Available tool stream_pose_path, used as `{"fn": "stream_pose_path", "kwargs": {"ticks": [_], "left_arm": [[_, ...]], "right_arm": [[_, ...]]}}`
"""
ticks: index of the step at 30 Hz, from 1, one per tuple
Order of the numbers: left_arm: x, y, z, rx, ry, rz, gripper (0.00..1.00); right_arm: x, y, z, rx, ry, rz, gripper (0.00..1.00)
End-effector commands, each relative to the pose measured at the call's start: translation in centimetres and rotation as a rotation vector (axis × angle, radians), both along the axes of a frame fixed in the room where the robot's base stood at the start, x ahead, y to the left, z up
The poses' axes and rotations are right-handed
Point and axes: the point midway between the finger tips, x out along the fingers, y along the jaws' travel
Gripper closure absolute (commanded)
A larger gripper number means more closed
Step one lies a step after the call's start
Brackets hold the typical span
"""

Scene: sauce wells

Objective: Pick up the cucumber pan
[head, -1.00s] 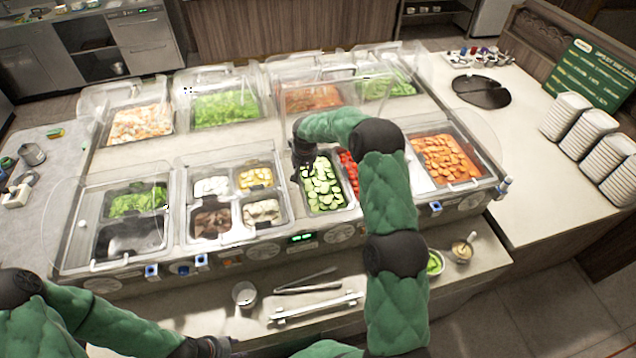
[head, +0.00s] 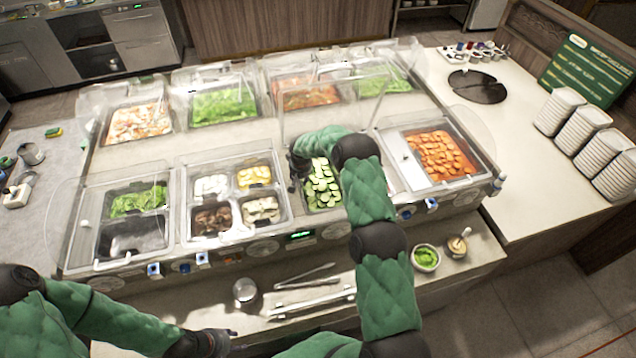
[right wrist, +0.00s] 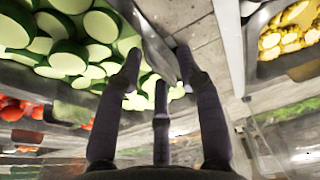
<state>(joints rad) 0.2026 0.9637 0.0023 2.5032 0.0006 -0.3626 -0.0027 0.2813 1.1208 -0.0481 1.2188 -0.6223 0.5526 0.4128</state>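The cucumber pan (head: 342,205) is a metal pan of sliced cucumber in the front row of the counter. It also shows in the right wrist view, where cucumber slices (right wrist: 70,50) fill the upper left. My right gripper (head: 294,178) is at the pan's left edge, pointing down. In the right wrist view its fingers (right wrist: 158,62) are spread apart on either side of a metal pan wall; I cannot tell whether they touch it. My left gripper (head: 232,338) is low at the front left, away from the pans, and its finger opening is unclear.
Four small pans (head: 212,218) sit left of the cucumber, and a carrot pan (head: 440,157) sits right. Clear guards (head: 225,165) stand over neighbouring pans. Tongs (head: 305,278), a cup (head: 245,291) and a green bowl (head: 426,258) are on the front ledge.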

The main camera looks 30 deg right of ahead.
Motion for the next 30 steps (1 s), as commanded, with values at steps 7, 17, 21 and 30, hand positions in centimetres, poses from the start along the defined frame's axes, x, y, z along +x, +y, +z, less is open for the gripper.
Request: {"fn": "stream_pose_path", "kwargs": {"ticks": [7, 17, 21, 30], "left_arm": [[0.0, 0.0, 0.0, 0.000, 0.000, 0.000, 0.60], [0.0, 0.0, 0.0, 0.000, 0.000, 0.000, 0.60], [0.0, 0.0, 0.0, 0.000, 0.000, 0.000, 0.60], [0.0, 0.0, 0.2, 0.000, 0.000, 0.000, 0.60]], "right_arm": [[0.0, 0.0, -0.2, 0.000, 0.000, 0.000, 0.63], [0.2, -0.2, 0.2, -0.002, -0.006, 0.000, 1.00], [0.2, -0.2, 0.1, -0.002, -0.006, -0.001, 1.00], [0.3, -0.2, 1.4, -0.002, -0.006, -0.001, 1.00]]}}
